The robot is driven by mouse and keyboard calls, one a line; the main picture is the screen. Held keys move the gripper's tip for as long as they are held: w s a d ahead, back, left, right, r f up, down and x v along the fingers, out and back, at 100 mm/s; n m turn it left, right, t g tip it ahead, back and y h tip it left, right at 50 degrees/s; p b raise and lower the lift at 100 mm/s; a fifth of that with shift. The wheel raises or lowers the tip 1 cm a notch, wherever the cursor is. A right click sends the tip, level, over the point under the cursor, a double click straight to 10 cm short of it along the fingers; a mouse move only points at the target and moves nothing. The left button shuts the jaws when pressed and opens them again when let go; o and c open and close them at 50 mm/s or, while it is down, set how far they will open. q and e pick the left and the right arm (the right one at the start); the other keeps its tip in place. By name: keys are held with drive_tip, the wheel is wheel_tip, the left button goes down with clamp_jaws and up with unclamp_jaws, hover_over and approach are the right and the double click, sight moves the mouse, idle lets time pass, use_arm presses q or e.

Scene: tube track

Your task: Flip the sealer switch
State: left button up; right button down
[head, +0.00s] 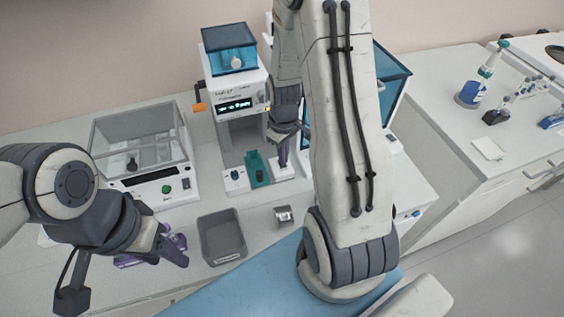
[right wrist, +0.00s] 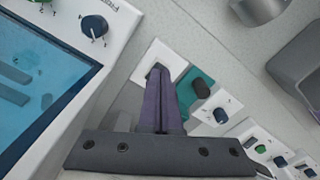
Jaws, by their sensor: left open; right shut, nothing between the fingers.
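The tall white machine with a blue hopper and lit display (head: 234,106) stands at the back centre. On its base are a white block with a dark knob (head: 235,178), a teal piece (head: 257,168) and another white block (head: 280,173) on the right. My right gripper (head: 283,158) is shut and empty, pointing down at that right block. In the right wrist view its purple fingers (right wrist: 160,75) reach the white block (right wrist: 163,55) and hide its dark centre; contact is unclear. Which control is the sealer switch is not clearly readable. My left gripper (head: 155,252) is open, low over the counter.
A clear-lidded device (head: 150,190) with a green button stands at the left. A grey bin (head: 222,238) and a metal cup (head: 284,216) are in front of the machine. A blue-windowed box (head: 394,85) is partly behind my right arm. An orange lever (head: 199,106) sticks out left.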

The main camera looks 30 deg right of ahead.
drive_tip(key=shift+f+b, duration=0.45)
drive_tip(key=shift+f, duration=0.2)
drive_tip(key=shift+r, duration=0.1)
wheel_tip(320, 180, up, 7)
drive_tip(key=p, duration=0.6)
idle(0.4)
drive_tip(key=shift+s, duration=0.1)
idle(0.4)
